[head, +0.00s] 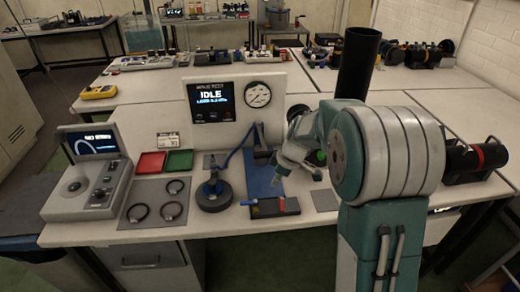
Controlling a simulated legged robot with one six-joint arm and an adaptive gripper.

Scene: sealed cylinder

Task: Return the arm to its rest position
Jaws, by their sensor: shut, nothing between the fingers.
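My arm rises at the right of the head view and bends toward the left over the bench. My gripper (277,180) points down over the blue mat (262,184) near the bench front. It is shut and I see nothing in it. Part of the mat is hidden behind the gripper and wrist. A dark block with blue and red parts (274,208) lies just below the gripper in the picture; I cannot tell how far apart they are.
A round dark stand (215,195) with a blue arm is left of the mat. A console (84,190), red tray (150,163) and green tray (180,161) are further left. A panel reading IDLE (212,101) stands behind. A black-and-red cylinder (468,158) is right.

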